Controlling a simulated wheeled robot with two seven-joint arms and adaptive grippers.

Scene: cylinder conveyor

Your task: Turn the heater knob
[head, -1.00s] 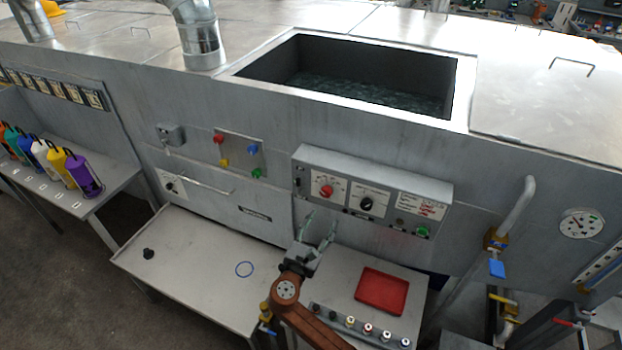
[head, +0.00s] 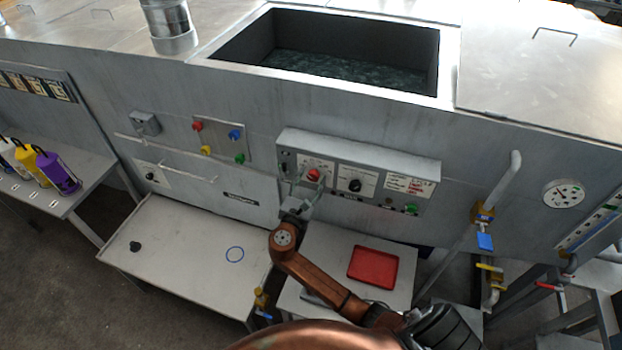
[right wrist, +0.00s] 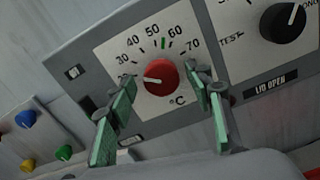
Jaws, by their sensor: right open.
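The heater knob (head: 313,175) is red, on a white dial plate on the grey control panel (head: 425,167). In the right wrist view the red knob (right wrist: 161,77) has a white pointer line aimed left, near the low end of a °C scale marked 30 to 70. A green mark sits between 50 and 60. My right gripper (head: 303,180) is open in front of the panel. In the right wrist view its green-padded fingers (right wrist: 168,100) stand on either side of the knob, apart from it. My left gripper is out of view.
A black knob (head: 355,185) sits right of the red one, with a green button (head: 411,208) lower right. A plate with coloured knobs (head: 221,139) is to the left. Below are a red tray (head: 373,267) and a grey table (head: 190,250) with a blue ring.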

